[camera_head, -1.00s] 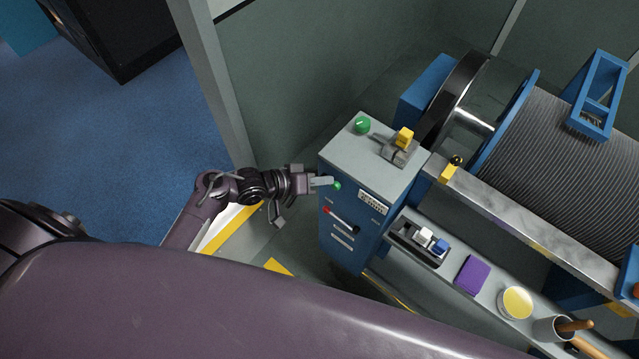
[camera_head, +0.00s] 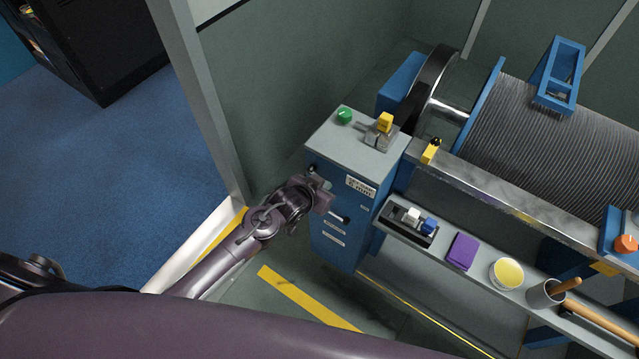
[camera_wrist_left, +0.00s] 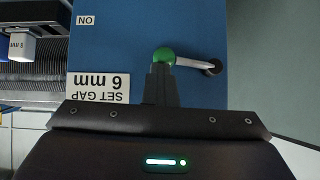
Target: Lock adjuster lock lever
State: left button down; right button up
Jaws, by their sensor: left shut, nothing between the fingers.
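A lever with a green ball end (camera_wrist_left: 164,56) is on the blue console face in the left wrist view. Its pale rod runs right to a dark pivot (camera_wrist_left: 213,67). The fingers of my left gripper (camera_wrist_left: 161,80) are shut and empty, with their tips at the green ball; I cannot tell if they touch it. In the head view my left gripper (camera_head: 318,192) is at the front of the blue console (camera_head: 335,247) and hides the green ball. A white "SET GAP 6 mm" label (camera_wrist_left: 99,87) appears upside down in the wrist view. My right gripper is not in view.
The console top carries a green knob (camera_head: 344,115) and a yellow-topped lever (camera_head: 385,122). A dark knob (camera_head: 346,220) protrudes from the front below my gripper. To the right, a shelf holds a purple block (camera_head: 461,252) and a yellow-filled bowl (camera_head: 506,273). A cable drum (camera_head: 540,145) stands behind.

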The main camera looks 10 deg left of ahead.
pick_arm(q)
jog(key=shift+w+d+f+m+t+y+b, duration=0.15)
jog(key=shift+f+m+t+y+b, duration=0.15)
jog(key=shift+f+y, duration=0.45)
jog(key=shift+w+a+f+m+t+y+b, duration=0.15)
jog(key=shift+f+m+y+b, duration=0.25)
jog(key=shift+f, duration=0.6)
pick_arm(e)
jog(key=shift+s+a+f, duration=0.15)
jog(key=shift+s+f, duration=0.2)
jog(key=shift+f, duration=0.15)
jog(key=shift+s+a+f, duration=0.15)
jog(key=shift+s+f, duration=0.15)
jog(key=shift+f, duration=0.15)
pick_arm(q)
jog(key=shift+d+f, duration=0.1)
jog(key=shift+s+f, duration=0.1)
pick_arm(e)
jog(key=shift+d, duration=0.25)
